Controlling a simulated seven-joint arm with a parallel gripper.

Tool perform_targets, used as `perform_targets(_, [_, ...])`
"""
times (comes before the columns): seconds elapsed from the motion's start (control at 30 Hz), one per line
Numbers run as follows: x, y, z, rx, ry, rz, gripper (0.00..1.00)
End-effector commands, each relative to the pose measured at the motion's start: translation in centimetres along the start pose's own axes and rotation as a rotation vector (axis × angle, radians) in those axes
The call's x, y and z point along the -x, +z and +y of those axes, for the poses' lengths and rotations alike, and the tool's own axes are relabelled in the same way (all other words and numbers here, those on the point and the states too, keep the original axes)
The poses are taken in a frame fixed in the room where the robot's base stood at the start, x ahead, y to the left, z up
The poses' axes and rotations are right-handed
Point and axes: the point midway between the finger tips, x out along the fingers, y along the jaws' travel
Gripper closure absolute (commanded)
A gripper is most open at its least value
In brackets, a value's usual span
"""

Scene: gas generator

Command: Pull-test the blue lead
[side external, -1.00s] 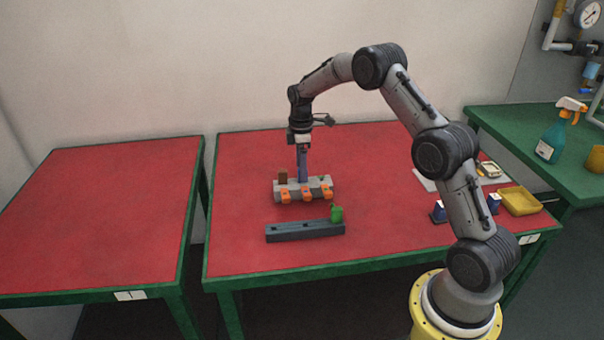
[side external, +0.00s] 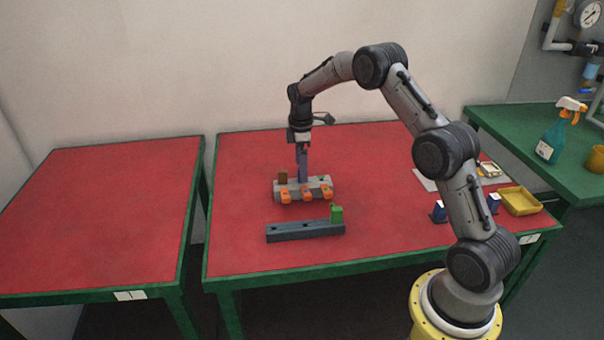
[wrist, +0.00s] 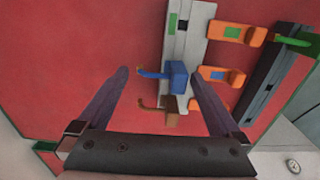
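The blue lead (wrist: 177,77) sits at the grey terminal block (wrist: 186,40), with a short blue wire end pointing left in the wrist view. My gripper (wrist: 158,75) is open, with one finger on each side of the blue lead. The lead is closer to the right finger; whether they touch is unclear. In the side view my gripper (side external: 303,177) points straight down over the terminal block (side external: 325,180), and its fingers hide the blue lead. The block has orange levers (side external: 286,197) along its front; one lever (wrist: 217,74) carries a blue mark.
A brown lead (wrist: 165,115) sits beside the blue one. A green lead (side external: 336,213) stands in a dark rail (side external: 290,232) in front of the block. Blue blocks (side external: 438,212) and a yellow tray (side external: 520,202) are at the right. The red table's left part is clear.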

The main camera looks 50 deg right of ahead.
Motion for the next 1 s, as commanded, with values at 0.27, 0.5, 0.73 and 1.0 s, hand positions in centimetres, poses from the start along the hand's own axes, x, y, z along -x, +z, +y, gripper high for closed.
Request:
perform_targets(0.27, [1.3,0.0,0.1,0.0,0.002,0.001,0.0])
perform_targets(0.5, [3.8,0.0,0.0,0.0,0.0,0.0,0.0])
perform_targets(0.73, [6.2,0.0,0.0,0.0,0.0,0.0,0.0])
perform_targets(1.0, [6.8,0.0,0.0,0.0,-0.003,-0.001,0.0])
